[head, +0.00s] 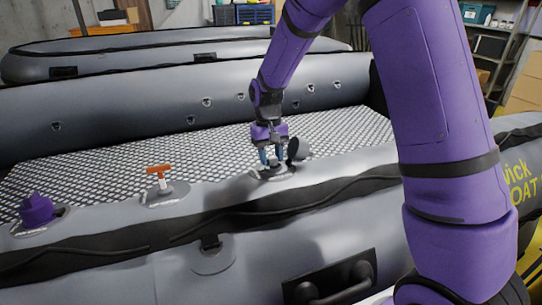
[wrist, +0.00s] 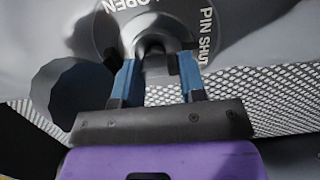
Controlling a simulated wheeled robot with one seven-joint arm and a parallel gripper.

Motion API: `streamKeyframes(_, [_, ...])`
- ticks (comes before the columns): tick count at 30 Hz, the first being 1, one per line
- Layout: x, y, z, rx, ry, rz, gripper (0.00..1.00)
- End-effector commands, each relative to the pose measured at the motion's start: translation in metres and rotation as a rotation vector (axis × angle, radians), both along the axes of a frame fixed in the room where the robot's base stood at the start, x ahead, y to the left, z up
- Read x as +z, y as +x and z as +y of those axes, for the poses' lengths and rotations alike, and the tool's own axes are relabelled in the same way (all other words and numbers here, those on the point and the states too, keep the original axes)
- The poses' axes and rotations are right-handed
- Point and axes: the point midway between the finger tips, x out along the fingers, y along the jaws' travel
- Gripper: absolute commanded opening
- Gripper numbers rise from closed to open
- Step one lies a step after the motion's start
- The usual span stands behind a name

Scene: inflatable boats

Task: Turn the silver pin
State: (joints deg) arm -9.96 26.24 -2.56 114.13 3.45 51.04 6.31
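The silver pin (wrist: 153,62) stands up from the middle of a round grey valve plate (wrist: 112,38) marked "OPEN" and "PIN SHUT". My gripper (head: 272,160) points down over this valve on the near boat tube, and it also shows in the wrist view (wrist: 158,75). Its two blue fingers are apart, one on each side of the pin, with what looks like a gap to it. Contact is hard to judge. In the head view the pin is hidden between the fingers. A dark round cap (wrist: 70,92) lies beside the valve, and shows in the head view (head: 299,148).
An orange T-handle (head: 159,170) on a white stem and a purple cap (head: 37,209) sit on other fittings along the same tube (head: 120,222). A black handle (head: 335,283) is on the tube's near side. More grey boats (head: 130,62) lie behind.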

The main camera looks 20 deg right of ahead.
Motion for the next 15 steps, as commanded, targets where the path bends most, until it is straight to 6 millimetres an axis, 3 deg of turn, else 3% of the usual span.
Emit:
streamKeyframes(1, [0.0008, 0.0009, 0.0000, -0.001, 0.001, -0.003, 0.49])
streamKeyframes(3, [0.0007, 0.0006, 0.0000, 0.000, 0.001, -0.002, 0.63])
streamKeyframes(15, [0.0089, 0.0025, 0.0001, 0.001, 0.001, -0.003, 0.63])
